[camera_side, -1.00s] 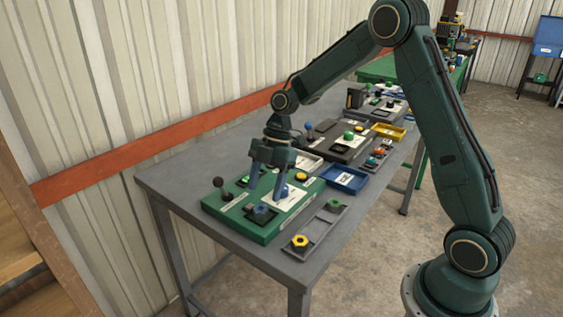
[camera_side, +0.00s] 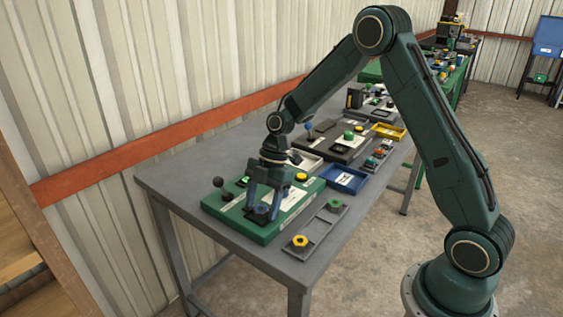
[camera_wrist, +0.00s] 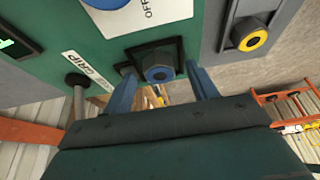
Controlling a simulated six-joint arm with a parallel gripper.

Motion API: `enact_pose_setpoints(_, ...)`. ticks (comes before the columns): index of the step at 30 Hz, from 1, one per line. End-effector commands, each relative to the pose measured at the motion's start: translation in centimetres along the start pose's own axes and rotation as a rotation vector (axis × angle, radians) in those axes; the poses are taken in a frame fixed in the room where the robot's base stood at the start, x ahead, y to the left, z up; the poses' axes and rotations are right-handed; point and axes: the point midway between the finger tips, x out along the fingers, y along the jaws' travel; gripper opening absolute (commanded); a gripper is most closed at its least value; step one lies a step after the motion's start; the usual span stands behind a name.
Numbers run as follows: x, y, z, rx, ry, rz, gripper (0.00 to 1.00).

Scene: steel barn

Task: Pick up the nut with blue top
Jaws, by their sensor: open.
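The nut with blue top (camera_wrist: 158,74) is dark and sits in a black square holder on the green board (camera_side: 240,228). It also shows in the side view (camera_side: 262,208), partly hidden by my fingers. My gripper (camera_side: 261,213) is open and low over the board, with its fingertips at the nut. In the wrist view my two blue fingers (camera_wrist: 163,80) stand on the left and right of the nut, with visible gaps between them and it. The nut is not held.
A black-knobbed lever (camera_side: 218,182) stands on the board's left end. A yellow button (camera_side: 301,177) is on its far side. A grey tray (camera_side: 318,232) with a yellow nut (camera_side: 300,241) and a green one lies in front. A blue tray (camera_side: 343,179) stands to the right.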

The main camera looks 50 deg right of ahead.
Motion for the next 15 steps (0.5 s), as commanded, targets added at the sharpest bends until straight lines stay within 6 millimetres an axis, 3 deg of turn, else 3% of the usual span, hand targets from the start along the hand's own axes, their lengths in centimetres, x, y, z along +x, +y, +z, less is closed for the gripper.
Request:
enact_pose_setpoints(1, -0.02, 0.0, 0.0, 0.0, 0.0, 0.0, 0.56)
enact_pose_setpoints(8, -0.03, 0.01, 0.0, 0.0, 0.0, 0.0, 0.11)
enact_pose_setpoints(11, -0.04, 0.02, -0.01, 0.0, 0.0, 0.001, 0.04)
enact_pose_setpoints(15, -0.05, 0.02, -0.01, 0.0, 0.0, 0.001, 0.04)
